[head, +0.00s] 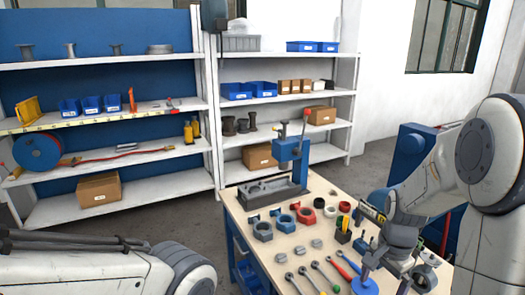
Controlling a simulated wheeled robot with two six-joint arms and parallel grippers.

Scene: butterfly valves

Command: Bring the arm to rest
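My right arm comes in from the right and its gripper (388,270) hangs low over the front right of the workbench (322,242). A blue round part (365,286) with a short upright stem is beside the gripper. I cannot tell whether the gripper touches or holds it, and the finger gap is not clear. My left arm lies across the lower left corner, and its gripper is out of view. Blue (262,230) and red (305,214) ring-shaped valve bodies stand on the bench.
A blue press (290,155) stands at the bench's back left. Grey discs (297,251), several hand tools (325,275) and a dark holder (343,232) crowd the top. White shelves (100,128) with bins and boxes line the wall. Floor (150,222) shows left of the bench.

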